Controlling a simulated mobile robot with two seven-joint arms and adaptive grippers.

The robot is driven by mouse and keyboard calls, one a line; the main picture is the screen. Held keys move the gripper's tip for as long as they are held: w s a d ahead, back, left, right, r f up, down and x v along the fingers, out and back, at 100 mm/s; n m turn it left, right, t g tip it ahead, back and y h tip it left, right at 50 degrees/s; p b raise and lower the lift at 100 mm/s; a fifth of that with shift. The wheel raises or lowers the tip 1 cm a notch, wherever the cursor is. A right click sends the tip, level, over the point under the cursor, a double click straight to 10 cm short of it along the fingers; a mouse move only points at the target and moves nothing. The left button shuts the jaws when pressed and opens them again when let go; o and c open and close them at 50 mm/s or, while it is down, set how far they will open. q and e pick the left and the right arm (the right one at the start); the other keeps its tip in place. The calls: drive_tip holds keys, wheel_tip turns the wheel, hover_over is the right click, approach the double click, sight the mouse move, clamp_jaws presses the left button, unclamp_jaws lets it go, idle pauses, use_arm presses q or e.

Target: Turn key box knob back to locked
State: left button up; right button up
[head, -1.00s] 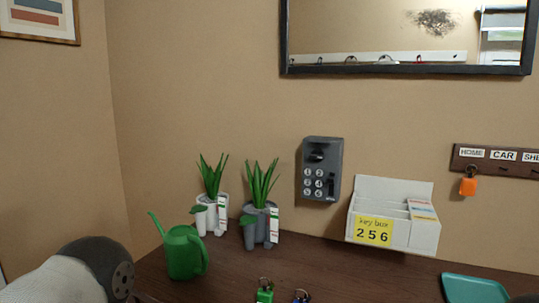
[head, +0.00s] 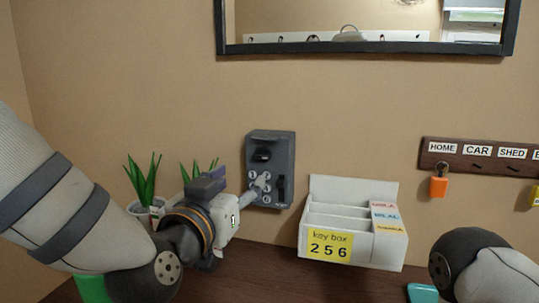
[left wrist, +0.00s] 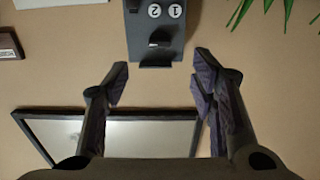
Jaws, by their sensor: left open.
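My left gripper (head: 242,180) is in front of the box's lower left part in the head view and hides some buttons. My right gripper is not in view.
A white organizer (head: 325,190) labelled "key box 256" stands on the brown desk (head: 270,275) right of the box. Potted plants (head: 145,180) stand left, partly behind my left arm. A key rack (head: 470,150) and framed mirror (head: 360,47) are on the wall.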

sight(260, 157)
use_arm(q)
drive_tip(key=b+x, duration=0.1)
drive_tip(key=x, duration=1)
drive_tip(key=shift+w, duration=0.1)
drive_tip(key=shift+w+d+r, duration=0.1)
drive_tip(key=shift+w+r, duration=0.1)
drive_tip(key=shift+r, duration=0.1)
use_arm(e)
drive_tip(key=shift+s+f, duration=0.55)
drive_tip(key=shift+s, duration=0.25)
use_arm(q)
drive_tip(key=shift+c, duration=0.6)
drive_tip(key=c, duration=1)
